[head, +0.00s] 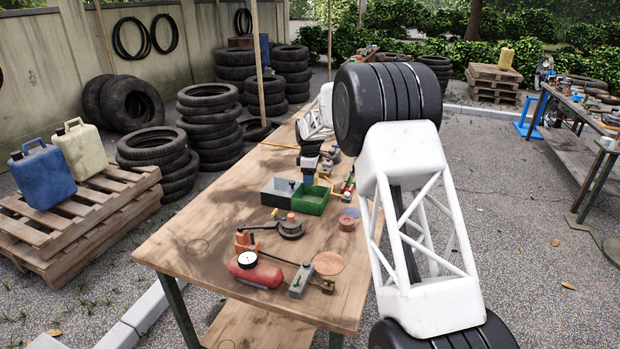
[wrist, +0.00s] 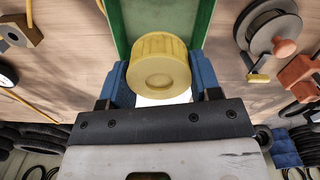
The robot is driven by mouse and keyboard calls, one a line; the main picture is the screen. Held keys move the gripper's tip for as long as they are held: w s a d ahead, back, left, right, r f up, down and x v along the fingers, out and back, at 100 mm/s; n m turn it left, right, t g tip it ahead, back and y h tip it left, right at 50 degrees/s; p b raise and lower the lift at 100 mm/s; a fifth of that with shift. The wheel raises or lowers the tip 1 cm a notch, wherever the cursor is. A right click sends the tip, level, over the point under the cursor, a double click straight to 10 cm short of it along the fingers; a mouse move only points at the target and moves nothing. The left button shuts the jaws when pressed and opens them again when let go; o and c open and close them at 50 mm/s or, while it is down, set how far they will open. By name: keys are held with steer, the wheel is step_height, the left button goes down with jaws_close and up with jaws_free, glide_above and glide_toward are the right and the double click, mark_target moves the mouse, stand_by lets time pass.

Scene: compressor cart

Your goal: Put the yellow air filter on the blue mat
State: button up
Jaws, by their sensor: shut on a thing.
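The yellow air filter (wrist: 163,64) is a round, ribbed cap held between the blue fingers of my gripper (wrist: 164,84) in the wrist view. The green tray (wrist: 120,25) lies behind and around it in that view; the height between them is unclear. In the head view my gripper (head: 308,178) is over the far side of the green tray (head: 311,203), and the filter cannot be made out there.
A grey box (head: 277,190) adjoins the tray on the left. A reddish round piece (head: 347,224) sits just in front of the bluish patch.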

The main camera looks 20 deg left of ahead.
steer(key=shift+d, duration=0.1)
steer(key=s+d+f+m, duration=0.1)
steer(key=s+d, duration=0.3)
steer(key=d, duration=0.3)
steer(key=s+d+f+m, duration=0.1)
steer(key=s+d+f, duration=0.1)
steer(key=s+d, duration=0.2)
steer(key=s+d+f+m, duration=0.1)
steer(key=s+d, duration=0.4)
steer(key=d, duration=0.5)
steer(key=shift+s+f+m, duration=0.1)
steer(key=shift+f+m, duration=0.3)
steer(key=shift+m, duration=0.2)
steer(key=shift+s+d+f, duration=0.2)
steer(key=shift+s+d, duration=0.3)
steer(key=shift+d, duration=0.1)
glide_above(351, 213)
steer(key=shift+w+f, duration=0.15)
steer(key=shift+f, duration=0.6)
steer(key=shift+f, duration=0.1)
steer(key=shift+f, duration=1.65)
